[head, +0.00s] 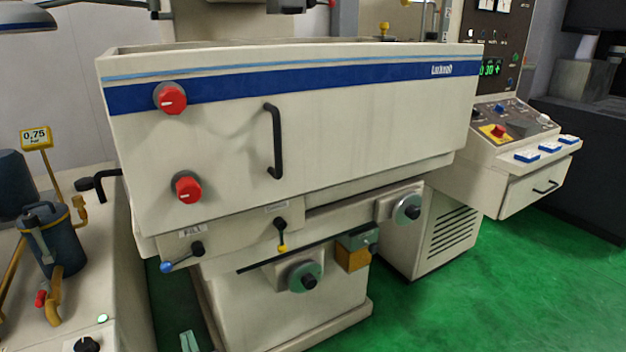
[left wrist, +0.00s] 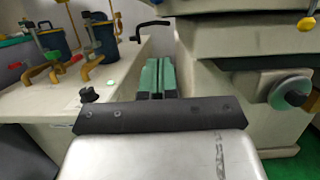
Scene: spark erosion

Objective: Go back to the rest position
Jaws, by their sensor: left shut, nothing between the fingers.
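My left gripper (head: 188,341) shows only as small teal fingertips at the bottom edge of the head view, in front of the machine's base. In the left wrist view, its two teal fingers (left wrist: 158,76) lie side by side, shut, with nothing between them. They point toward the gap between the side unit and the machine, apart from both as far as I can tell. My right gripper is in neither view.
The cream spark erosion machine (head: 350,130) fills the middle, with red knobs, a black handle and protruding handwheels (head: 303,276). A side unit (head: 105,265) with a dark filter canister (head: 55,240) stands left. A control console (head: 515,130) stands right. Green floor (head: 480,290) is clear at lower right.

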